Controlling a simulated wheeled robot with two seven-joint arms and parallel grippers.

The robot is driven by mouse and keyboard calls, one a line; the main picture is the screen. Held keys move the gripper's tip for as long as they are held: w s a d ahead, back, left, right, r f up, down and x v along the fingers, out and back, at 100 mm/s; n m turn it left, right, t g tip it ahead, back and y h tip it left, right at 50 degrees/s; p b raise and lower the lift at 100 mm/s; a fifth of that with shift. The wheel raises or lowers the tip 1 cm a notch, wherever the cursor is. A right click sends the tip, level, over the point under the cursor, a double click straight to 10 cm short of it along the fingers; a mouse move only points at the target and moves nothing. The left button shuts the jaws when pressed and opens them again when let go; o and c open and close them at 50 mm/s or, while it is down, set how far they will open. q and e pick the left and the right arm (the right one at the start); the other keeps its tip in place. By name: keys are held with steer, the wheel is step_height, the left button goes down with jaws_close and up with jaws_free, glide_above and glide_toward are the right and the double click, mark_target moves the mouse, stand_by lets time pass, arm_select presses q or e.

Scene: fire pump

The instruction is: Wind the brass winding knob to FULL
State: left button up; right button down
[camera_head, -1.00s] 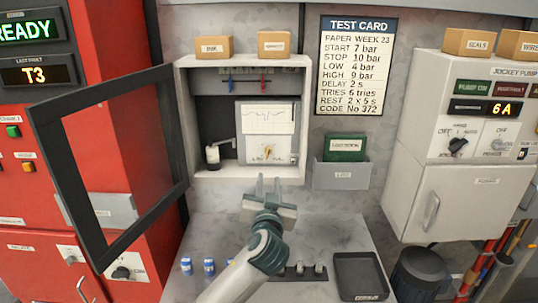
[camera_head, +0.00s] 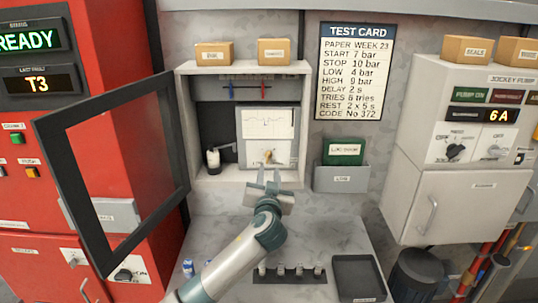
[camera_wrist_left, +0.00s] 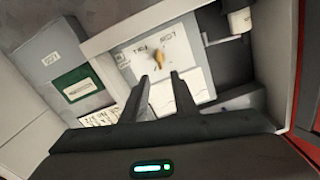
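The brass winding knob (camera_head: 268,156) sits low on the white face of the recorder (camera_head: 267,135) inside the open wall cabinet. It also shows in the left wrist view (camera_wrist_left: 157,68), just past the fingertips, with small labels beside it that I cannot read. My left gripper (camera_head: 270,177) is in front of the cabinet's lower edge, just below the knob. Its two fingers are apart with nothing between them, and they show in the left wrist view (camera_wrist_left: 160,82). They do not appear to touch the knob. My right gripper is not in view.
The cabinet's dark-framed door (camera_head: 112,165) stands open to the left. A grey holder (camera_head: 341,178) with a green book (camera_head: 343,151) hangs at the right. Below are a black tray (camera_head: 358,277) and several small items on the bench.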

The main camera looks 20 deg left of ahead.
mark_target(269, 156)
arm_select(q)
steer(key=p+x, duration=0.2)
steer(key=x, duration=0.5)
steer(key=shift+w+a+r, duration=0.1)
steer(key=shift+w, duration=0.15)
steer(key=shift+p+x, duration=0.55)
steer(key=shift+x, duration=0.55)
jaws_close()
